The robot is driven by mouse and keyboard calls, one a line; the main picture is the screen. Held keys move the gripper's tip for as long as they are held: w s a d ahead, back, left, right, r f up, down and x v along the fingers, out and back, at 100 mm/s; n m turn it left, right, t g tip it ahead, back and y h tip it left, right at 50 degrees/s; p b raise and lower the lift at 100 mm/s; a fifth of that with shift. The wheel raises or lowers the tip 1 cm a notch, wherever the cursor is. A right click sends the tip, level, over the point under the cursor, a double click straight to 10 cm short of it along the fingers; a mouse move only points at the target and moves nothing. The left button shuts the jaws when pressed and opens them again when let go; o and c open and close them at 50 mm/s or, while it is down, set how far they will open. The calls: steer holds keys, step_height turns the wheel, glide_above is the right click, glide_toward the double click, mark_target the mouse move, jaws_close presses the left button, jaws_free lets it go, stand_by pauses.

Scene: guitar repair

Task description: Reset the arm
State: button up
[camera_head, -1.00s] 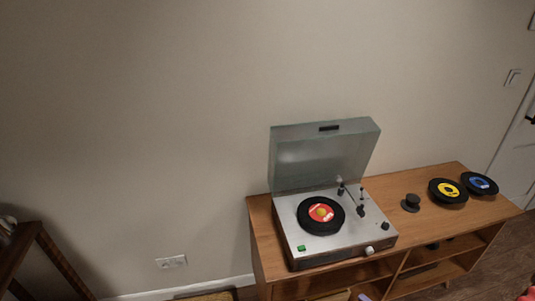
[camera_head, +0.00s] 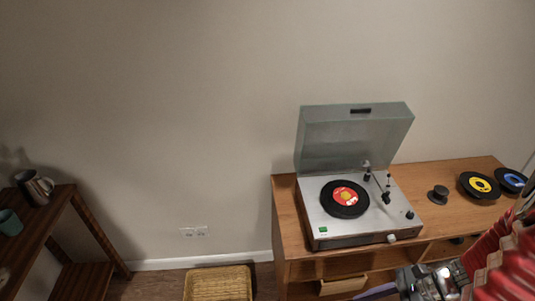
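My arm comes in at the lower right with a red pleated sleeve. A grey metal part at its end, which looks like my gripper (camera_head: 428,284), is cut off by the bottom edge. Its fingertips cannot be made out, so I cannot tell whether it is open or shut. It shows in front of the wooden cabinet (camera_head: 288,236). On the cabinet stands a record player (camera_head: 325,223) with its clear lid (camera_head: 352,140) raised. A black record with a red label (camera_head: 344,197) lies on its platter.
A yellow-label record (camera_head: 480,185), a blue-label record (camera_head: 513,179) and a small black round object (camera_head: 438,194) sit on the cabinet's right. A wicker basket (camera_head: 218,284) is on the floor. A dark wooden table (camera_head: 45,219) with a metallic mug (camera_head: 33,188) stands left. Floor shows between them.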

steer(key=w+r+n+h, duration=0.3)
steer(key=r+n+h, duration=0.75)
steer(key=n, duration=0.65)
steer(key=w+a+r+n+t+y, duration=0.1)
steer(key=a+r+n+t, duration=0.3)
steer(key=a+r, duration=0.7)
step_height(320, 180, up, 3)
steer(key=shift+a+r+n, duration=0.1)
steer(key=shift+a+n, duration=0.15)
steer(key=shift+n, duration=0.55)
steer(key=shift+w+d, duration=0.1)
steer(key=shift+w, duration=0.05)
